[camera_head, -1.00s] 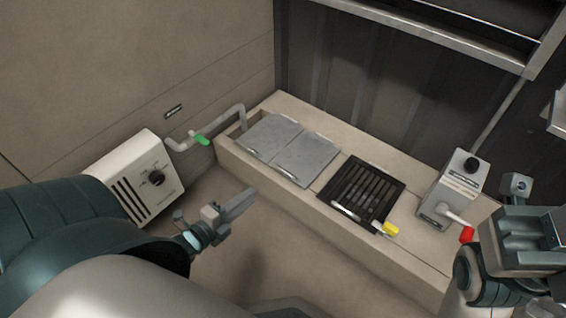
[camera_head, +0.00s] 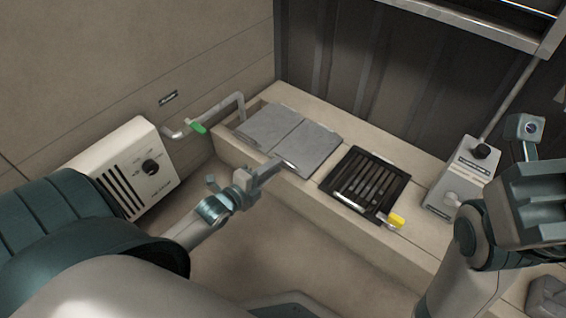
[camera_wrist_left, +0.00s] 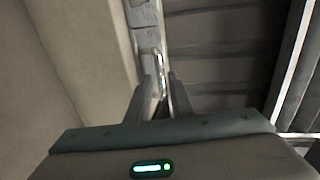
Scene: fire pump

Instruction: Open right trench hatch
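The right trench hatch (camera_head: 310,146) is a flat grey panel lying shut in the beige raised block, beside the matching left hatch (camera_head: 268,125). A thin metal handle runs along its front edge, partly hidden by my left gripper (camera_head: 277,166). The gripper's fingertips are at that front edge. In the left wrist view, my left gripper (camera_wrist_left: 163,90) has its fingers apart, with a narrow bright metal handle (camera_wrist_left: 157,62) just ahead of and between the tips. Contact cannot be told. My right gripper (camera_head: 530,195) is at the right edge, its fingers unclear.
A dark grate (camera_head: 372,183) with a yellow-handled lever (camera_head: 397,220) sits right of the hatches. A switch box (camera_head: 458,178) stands farther right. A green-handled pipe (camera_head: 197,127) and a white wall box (camera_head: 130,170) are at left. Floor in front is clear.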

